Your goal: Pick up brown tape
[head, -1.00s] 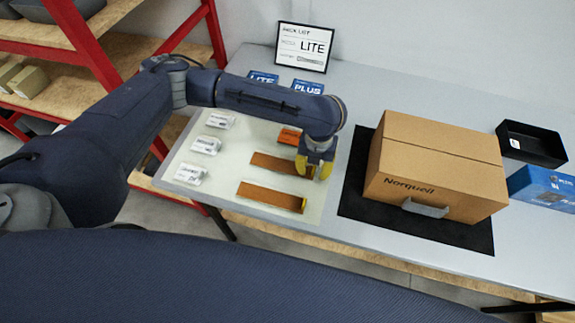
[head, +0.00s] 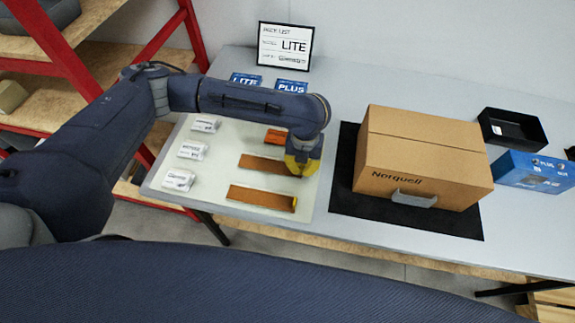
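Long brown strips lie flat on the pale mat (head: 222,174) on the table. One strip (head: 262,197) is nearest the front, and another brown strip (head: 262,163) is in the middle. A shorter orange-brown piece (head: 275,136) lies behind them. I cannot tell which of these is the brown tape. My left gripper (head: 302,171), with yellow fingertips, points down at the right end of the middle strip and hides that end. I cannot see whether its fingers are closed on the strip. My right gripper is not in view.
White packets (head: 191,151) line the mat's left side. Blue LITE (head: 246,79) and PLUS (head: 291,87) cards and a framed sign (head: 286,46) stand behind. A cardboard box (head: 423,161) sits on a black mat (head: 345,190). A black tray (head: 511,130) and blue box (head: 533,173) are at right.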

